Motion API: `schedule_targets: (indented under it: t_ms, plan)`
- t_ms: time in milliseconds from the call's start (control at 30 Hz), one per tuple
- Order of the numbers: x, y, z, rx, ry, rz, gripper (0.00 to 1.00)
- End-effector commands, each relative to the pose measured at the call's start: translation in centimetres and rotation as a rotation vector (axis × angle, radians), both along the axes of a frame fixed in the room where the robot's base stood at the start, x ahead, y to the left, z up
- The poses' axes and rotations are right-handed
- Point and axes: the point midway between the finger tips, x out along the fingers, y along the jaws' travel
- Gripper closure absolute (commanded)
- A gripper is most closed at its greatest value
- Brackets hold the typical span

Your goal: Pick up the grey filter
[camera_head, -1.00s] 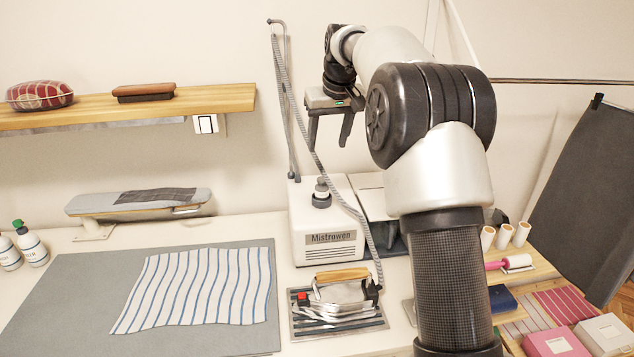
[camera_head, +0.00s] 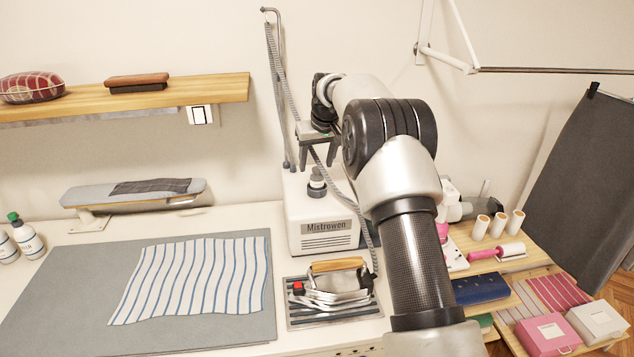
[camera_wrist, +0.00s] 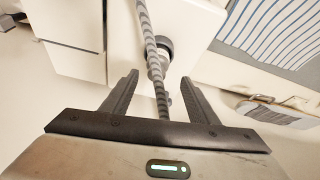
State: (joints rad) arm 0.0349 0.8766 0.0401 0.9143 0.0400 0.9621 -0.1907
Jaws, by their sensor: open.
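A dark grey, stepped round piece (camera_head: 316,183) stands on top of the white Mistrowen steam unit (camera_head: 322,226). It may be the grey filter; I cannot be sure. My gripper (camera_head: 318,160) is open and points down just above this piece. In the wrist view, my gripper (camera_wrist: 160,80) shows both fingers apart with nothing held. The grey piece (camera_wrist: 165,48) lies beyond the fingertips, apart from them and partly hidden by the ribbed hose (camera_wrist: 151,45).
The ribbed hose runs from a tall stand (camera_head: 281,90) past my gripper to the iron (camera_head: 338,285) on its rest. A wooden shelf (camera_head: 220,88) is on the wall at left. Striped cloth (camera_head: 195,280) lies on a grey mat (camera_head: 60,310).

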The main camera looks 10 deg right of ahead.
Motion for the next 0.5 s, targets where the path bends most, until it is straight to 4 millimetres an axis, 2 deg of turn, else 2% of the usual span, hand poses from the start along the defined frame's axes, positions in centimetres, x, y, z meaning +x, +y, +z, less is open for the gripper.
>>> schedule_targets:
  t_ms: [200,300,500]
  plan:
    - [1.1,-0.4,-3.2,0.000,0.005,0.000,0.46]
    - [1.5,-0.4,-4.1,0.001,0.003,-0.001,0.46]
    - [1.7,-0.4,-4.4,0.000,0.001,-0.001,0.46]
